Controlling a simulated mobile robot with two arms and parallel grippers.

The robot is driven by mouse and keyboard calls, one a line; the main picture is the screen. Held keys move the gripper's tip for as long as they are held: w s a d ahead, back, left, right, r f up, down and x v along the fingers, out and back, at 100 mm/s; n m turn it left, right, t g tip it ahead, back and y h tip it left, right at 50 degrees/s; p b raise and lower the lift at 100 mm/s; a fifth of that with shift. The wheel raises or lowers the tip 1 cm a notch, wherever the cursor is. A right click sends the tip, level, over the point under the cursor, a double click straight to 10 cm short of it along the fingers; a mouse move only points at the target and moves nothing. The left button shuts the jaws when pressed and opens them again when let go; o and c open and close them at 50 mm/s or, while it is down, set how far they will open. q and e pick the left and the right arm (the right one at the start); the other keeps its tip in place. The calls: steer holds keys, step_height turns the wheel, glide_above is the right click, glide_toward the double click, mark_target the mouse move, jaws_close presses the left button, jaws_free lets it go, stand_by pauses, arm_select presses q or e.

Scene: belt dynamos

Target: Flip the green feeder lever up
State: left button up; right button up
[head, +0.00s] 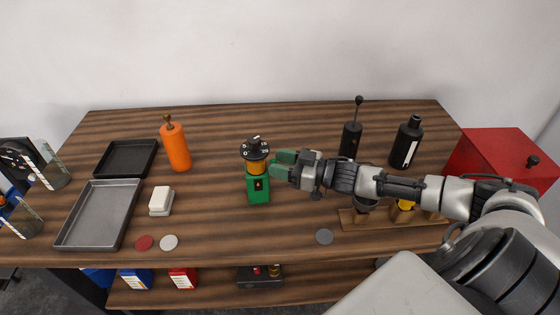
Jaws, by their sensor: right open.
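The green feeder (258,190) stands upright near the middle of the wooden table, with an orange band and a black numbered dial (254,149) on top. A small dark lever-like part (258,185) shows on the front of its green base; it is too small to tell whether it is up or down. My right gripper (281,164), with green fingertips, is open just right of the feeder's upper part, its fingers pointing left towards it. I cannot tell whether they touch.
An orange bottle (175,146) and a white block (161,201) stand to the left, beside grey trays (98,214). Behind my right arm are a black grinder (350,140), a black bottle (406,142) and a red box (500,160).

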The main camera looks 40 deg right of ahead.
steer(key=shift+w+a, duration=0.1)
steer(key=shift+w, duration=0.1)
jaws_close()
steer(key=shift+w+r+m+g+p, duration=0.1)
steer(key=shift+r+m+g+p, duration=0.25)
steer(key=shift+p, duration=0.45)
steer(key=shift+w+f+m+p, duration=0.25)
steer(key=shift+w+m+p, duration=0.05)
steer(key=shift+m+p, duration=0.35)
steer(key=shift+g, duration=0.25)
